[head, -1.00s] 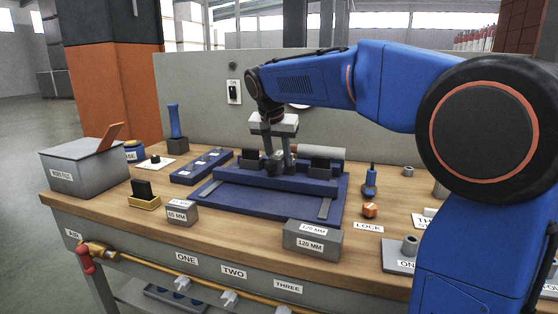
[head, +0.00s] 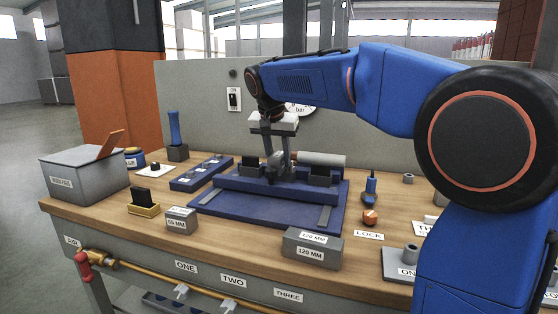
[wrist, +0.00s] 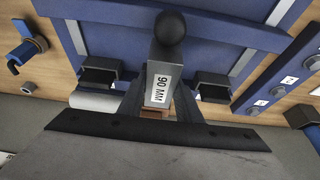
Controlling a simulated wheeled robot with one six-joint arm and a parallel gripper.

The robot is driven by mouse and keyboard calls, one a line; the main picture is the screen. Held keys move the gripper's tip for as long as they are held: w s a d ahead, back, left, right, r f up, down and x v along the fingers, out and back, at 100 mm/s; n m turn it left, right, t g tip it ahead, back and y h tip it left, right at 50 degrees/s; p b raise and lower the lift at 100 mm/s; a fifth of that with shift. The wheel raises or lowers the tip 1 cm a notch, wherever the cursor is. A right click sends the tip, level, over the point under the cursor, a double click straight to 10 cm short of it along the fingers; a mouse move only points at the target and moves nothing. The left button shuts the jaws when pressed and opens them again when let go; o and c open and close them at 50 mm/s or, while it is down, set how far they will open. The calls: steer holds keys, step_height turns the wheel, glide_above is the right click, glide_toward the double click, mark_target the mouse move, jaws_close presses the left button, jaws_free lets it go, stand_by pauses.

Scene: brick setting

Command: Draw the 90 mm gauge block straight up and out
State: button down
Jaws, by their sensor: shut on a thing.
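The 90 mm gauge block (wrist: 160,68) is grey with a white "90 MM" label, seen between my fingers in the wrist view. My gripper (head: 278,167) points down and is shut on it, over the blue fixture (head: 240,207) on the bench. The block looks to be in the fixture's raised rear part, between two dark blocks (head: 321,174). Its lower end is hidden. A black ball (wrist: 170,26) shows just beyond the block in the wrist view; I cannot tell whether it is joined to it.
A 120 mm block (head: 312,249) and a 65 mm block (head: 181,221) stand on the wooden top in front of the fixture. A grey lidded box (head: 83,177) is at left. A light cylinder (head: 323,159) lies behind the fixture. A grey panel (head: 200,95) rises behind.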

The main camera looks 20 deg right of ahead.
steer(key=shift+r, duration=0.75)
